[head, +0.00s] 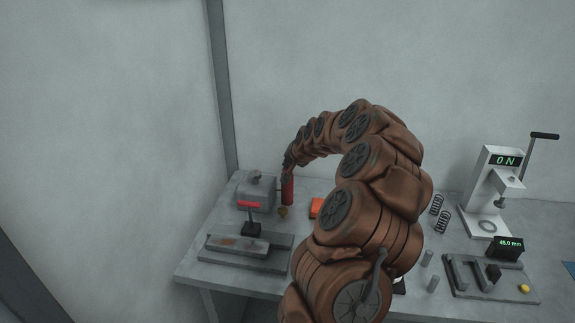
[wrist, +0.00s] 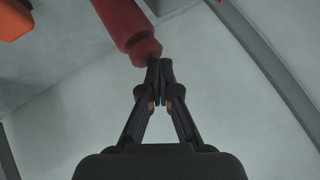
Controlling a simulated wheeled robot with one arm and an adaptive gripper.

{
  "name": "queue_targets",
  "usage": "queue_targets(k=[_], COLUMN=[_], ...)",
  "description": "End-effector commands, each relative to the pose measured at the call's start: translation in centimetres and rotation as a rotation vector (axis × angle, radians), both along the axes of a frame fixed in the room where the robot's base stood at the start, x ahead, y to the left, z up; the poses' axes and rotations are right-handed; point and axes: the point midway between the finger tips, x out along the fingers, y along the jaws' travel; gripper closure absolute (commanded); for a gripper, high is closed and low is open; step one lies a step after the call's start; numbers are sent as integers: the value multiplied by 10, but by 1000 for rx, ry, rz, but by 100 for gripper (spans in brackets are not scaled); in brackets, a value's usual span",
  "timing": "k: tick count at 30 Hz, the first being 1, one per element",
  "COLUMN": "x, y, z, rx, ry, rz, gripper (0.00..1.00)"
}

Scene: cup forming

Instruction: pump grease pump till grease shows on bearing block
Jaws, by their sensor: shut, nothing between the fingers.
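The red cylinder (head: 288,193), which looks like the grease pump, stands upright near the back left of the bench. In the wrist view the red cylinder (wrist: 127,22) comes in from the top, and its narrower end is at my fingertips. My gripper (wrist: 160,72) is shut with its fingertips together and empty, at or very near that end; I cannot tell whether they touch. In the head view my gripper (head: 288,170) is small and dark above the cylinder's top. A grey block (head: 258,190), possibly the bearing block, stands just left of the cylinder. I cannot make out grease on it.
A fixture with a red-handled lever (head: 249,206) stands in front of the grey block. A small brown piece (head: 283,211) and an orange object (head: 316,207) lie near the cylinder.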

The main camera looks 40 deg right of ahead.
Motion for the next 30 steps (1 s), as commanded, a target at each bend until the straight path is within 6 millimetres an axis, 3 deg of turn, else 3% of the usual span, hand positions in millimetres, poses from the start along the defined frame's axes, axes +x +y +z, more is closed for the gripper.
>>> queue_targets(k=[14, 30], x=[0, 0], y=[1, 0], z=[-2, 22], rx=[3, 1], ry=[3, 1], rz=[2, 1], gripper=[100, 100])
